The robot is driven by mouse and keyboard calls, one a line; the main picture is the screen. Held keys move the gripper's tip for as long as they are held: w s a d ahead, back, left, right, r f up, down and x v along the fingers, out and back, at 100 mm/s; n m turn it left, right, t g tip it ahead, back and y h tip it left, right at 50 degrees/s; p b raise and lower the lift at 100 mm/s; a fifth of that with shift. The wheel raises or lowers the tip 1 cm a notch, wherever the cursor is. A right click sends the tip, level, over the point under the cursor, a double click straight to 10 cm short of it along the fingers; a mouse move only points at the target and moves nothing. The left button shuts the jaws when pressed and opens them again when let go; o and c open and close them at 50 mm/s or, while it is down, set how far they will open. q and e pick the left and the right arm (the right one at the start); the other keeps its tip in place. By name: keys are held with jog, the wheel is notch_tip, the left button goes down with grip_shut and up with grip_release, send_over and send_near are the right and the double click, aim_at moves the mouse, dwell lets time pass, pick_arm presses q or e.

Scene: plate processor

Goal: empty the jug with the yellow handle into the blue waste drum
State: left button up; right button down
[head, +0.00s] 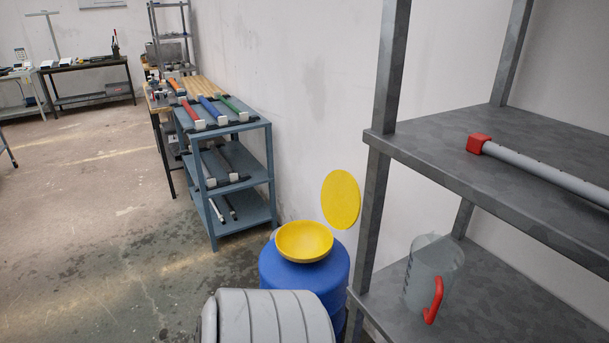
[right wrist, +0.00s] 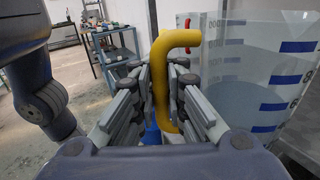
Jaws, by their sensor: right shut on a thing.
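The jug with the yellow handle is close up in the right wrist view, a clear vessel (right wrist: 235,100) with blue marks and what looks like liquid in its lower part. My right gripper (right wrist: 163,92) is shut on its yellow handle (right wrist: 175,42). The jug looks roughly upright; its base is out of frame. In the head view the blue waste drum (head: 338,275) stands by the wall, with a yellow funnel bowl (head: 304,240) on top. Neither gripper nor this jug shows in the head view.
A clear jug with a red handle (head: 434,300) stands on the lower shelf of the grey rack (head: 480,285), right of the drum. A grey tube with a red end (head: 535,170) lies on the upper shelf. A blue shelf cart (head: 235,190) stands behind. Open floor lies left.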

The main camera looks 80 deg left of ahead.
jog(key=w+d+f+m+t+h, duration=0.1)
jog(key=w+d+m+t+h, duration=0.3)
jog(key=d, duration=0.4)
jog(key=w+d+f+m+t+h, duration=0.1)
jog(key=w+d+m+t+h, duration=0.4)
jog(key=d+m+h, duration=0.1)
jog(key=w+d+f+m+t+h, duration=0.1)
jog(key=w+d+m+t+h, duration=0.3)
jog(key=d+h, duration=0.3)
jog(key=d+m+t, duration=0.1)
jog(key=d, duration=0.1)
jog(key=shift+w+d+m+t+h, duration=0.25)
jog(key=shift+d+m+t+h, duration=0.05)
jog(key=shift+w+a+r, duration=0.15)
jog(key=shift+a, duration=0.1)
jog(key=shift+d, duration=0.15)
